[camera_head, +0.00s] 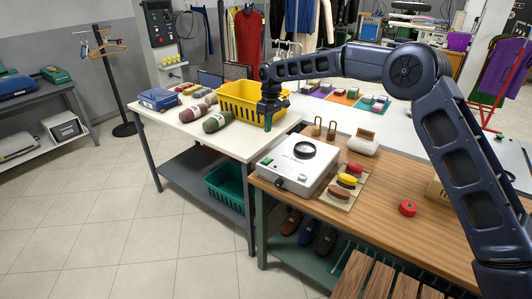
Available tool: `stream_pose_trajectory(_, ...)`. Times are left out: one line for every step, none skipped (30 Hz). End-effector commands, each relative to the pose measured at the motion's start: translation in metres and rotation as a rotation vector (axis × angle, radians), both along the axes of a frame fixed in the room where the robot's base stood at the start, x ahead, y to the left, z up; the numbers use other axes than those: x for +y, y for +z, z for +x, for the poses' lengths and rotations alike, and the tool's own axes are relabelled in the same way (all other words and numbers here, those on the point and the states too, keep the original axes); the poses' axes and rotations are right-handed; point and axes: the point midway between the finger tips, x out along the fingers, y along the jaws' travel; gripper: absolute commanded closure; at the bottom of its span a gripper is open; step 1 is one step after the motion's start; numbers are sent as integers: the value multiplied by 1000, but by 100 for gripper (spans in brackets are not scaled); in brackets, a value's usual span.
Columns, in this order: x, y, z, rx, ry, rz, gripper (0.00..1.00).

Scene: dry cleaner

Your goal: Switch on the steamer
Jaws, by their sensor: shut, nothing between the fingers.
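A white box-shaped appliance (287,177) stands on the left end of the wooden worktable. It looks like the steamer, but its printed label is too small to read. It has a black ring on top, a small green part (267,161) near its left edge and a dark knob (279,183) on its front. Whether it is on cannot be told. My gripper (268,124) points down, shut and empty, behind and above the appliance's left side, apart from it. The gripper hides part of the yellow crate.
The yellow crate (236,106) and rolled cloths (217,121) sit on the white table behind. Brushes on a board (337,195), a red round item (407,208) and a pale block (365,146) lie right of the appliance. Tiled floor (110,220) is clear at left.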

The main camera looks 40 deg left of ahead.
Motion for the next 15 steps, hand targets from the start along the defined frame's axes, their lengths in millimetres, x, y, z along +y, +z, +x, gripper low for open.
stream_pose_trajectory(0,0,0,0,0,0,100)
stream_pose_trajectory(0,0,0,0,0,0,100)
stream_pose_trajectory(0,0,0,0,0,0,100)
stream_pose_trajectory(0,-1,0,0,0,0,100)
stream_pose_trajectory(0,-2,0,0,1,0,100)
stream_pose_trajectory(0,-5,-1,0,1,-1,100)
stream_pose_trajectory(0,-7,-1,0,1,-1,100)
stream_pose_trajectory(0,-10,-1,0,1,0,100)
stream_pose_trajectory(0,-14,-2,0,1,0,100)
stream_pose_trajectory(0,-18,-2,0,1,-1,100)
stream_pose_trajectory(0,-23,-3,1,1,-2,100)
stream_pose_trajectory(0,-30,-4,1,1,-2,100)
stream_pose_trajectory(0,-35,-4,1,1,-2,100)
stream_pose_trajectory(0,-40,-5,1,1,-2,100)
stream_pose_trajectory(0,-47,-6,1,1,-2,100)
